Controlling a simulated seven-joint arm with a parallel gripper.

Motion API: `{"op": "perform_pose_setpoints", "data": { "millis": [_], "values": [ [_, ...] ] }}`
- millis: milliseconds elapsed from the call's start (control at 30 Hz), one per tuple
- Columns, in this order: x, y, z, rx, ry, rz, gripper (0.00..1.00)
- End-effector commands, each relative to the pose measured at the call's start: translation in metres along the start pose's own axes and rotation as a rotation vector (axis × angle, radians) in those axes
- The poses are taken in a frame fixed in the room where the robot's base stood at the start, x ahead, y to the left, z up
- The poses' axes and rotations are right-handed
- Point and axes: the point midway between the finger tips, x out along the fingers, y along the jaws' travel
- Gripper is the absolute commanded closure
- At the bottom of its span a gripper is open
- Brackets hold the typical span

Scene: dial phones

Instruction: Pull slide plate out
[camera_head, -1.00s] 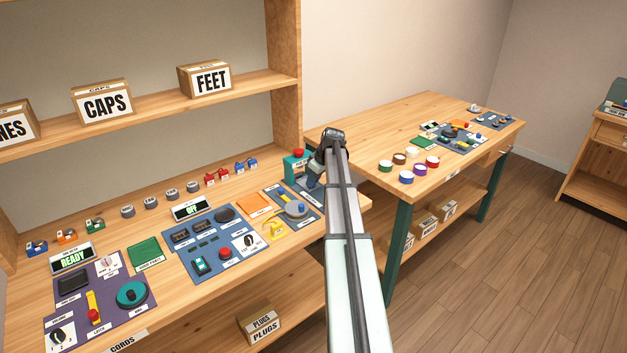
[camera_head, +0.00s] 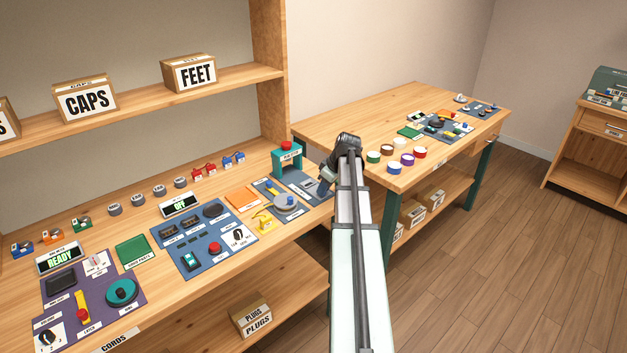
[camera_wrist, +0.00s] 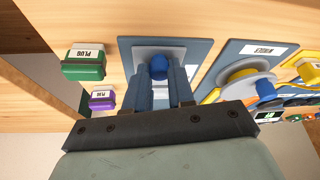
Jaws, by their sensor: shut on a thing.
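The slide plate (camera_wrist: 181,52) is a flat grey plate on a blue board (camera_wrist: 127,48), with a blue knob (camera_wrist: 158,64) standing on it. In the wrist view, my gripper (camera_wrist: 160,74) has its two blue fingers on either side of this knob and is shut on it. In the head view, my gripper (camera_head: 325,187) is at the front right of the teal press stand (camera_head: 277,164), at the bench's right end. The grey slide plate (camera_head: 306,187) shows between the stand and my gripper. My fingers and wrist hide part of the plate and knob.
A board with a round grey dial (camera_head: 286,203) lies left of the plate. Green (camera_wrist: 84,66) and purple (camera_wrist: 102,100) plug blocks are beside the board in the wrist view. A second table (camera_head: 400,105) with coloured rolls stands to the right, past a gap.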

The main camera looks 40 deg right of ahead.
Motion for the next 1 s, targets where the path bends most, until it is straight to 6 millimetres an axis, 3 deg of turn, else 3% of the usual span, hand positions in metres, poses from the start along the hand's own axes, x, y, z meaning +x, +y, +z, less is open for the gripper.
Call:
{"op": "perform_pose_setpoints", "data": {
  "millis": [367, 400, 633, 1000],
  "values": [
    [-0.0024, -0.0026, 0.0085, 0.0, -0.008, -0.003, 1.0],
    [-0.0025, -0.0029, 0.0087, 0.0, -0.008, -0.003, 0.73],
    [-0.0023, -0.0022, 0.0069, 0.0, -0.004, -0.002, 0.51],
    [-0.0078, -0.0016, 0.0057, 0.0, -0.001, 0.0, 0.51]
  ]
}}
